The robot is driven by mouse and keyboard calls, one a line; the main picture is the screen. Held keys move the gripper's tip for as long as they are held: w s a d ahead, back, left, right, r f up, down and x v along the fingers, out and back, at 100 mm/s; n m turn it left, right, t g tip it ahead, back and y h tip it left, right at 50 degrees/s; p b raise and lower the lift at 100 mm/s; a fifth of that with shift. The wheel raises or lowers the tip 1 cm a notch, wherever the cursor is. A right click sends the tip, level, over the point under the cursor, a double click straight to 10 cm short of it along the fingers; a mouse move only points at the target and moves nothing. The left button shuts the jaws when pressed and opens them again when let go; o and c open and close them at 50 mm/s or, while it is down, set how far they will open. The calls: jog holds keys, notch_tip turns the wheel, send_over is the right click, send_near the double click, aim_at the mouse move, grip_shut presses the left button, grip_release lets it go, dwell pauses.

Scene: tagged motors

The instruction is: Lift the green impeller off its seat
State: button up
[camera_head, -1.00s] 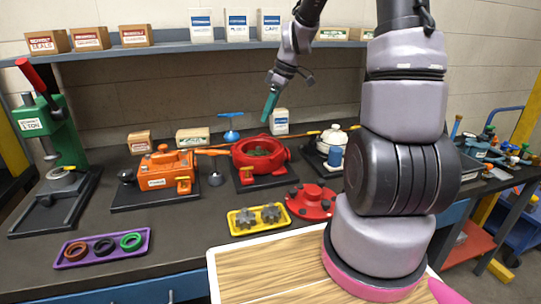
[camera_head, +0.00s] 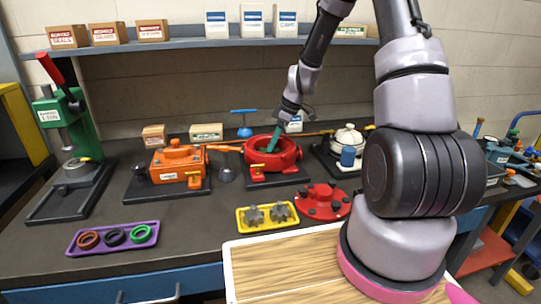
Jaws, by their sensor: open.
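A red round pump housing (camera_head: 286,160) stands on a black base plate at the middle of the bench. In the earlier view a dark green impeller shows down inside its bowl; now I cannot make it out clearly behind my fingers and the rim. My gripper (camera_head: 271,147) reaches down from the upper right, with its teal fingers tilted and their tips at the bowl's opening. The gripper is open. Whether the fingers touch the impeller is too small to tell.
A blue T-handled tool (camera_head: 244,123) stands behind the housing. An orange pump (camera_head: 178,162) is to the left and a white-domed unit (camera_head: 347,138) to the right. In front are a yellow tray (camera_head: 267,226) with gears and a red flanged cover (camera_head: 322,203). A shelf (camera_head: 190,46) runs behind.

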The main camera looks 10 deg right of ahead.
jog(key=shift+x, duration=0.75)
grip_shut()
dwell(0.9)
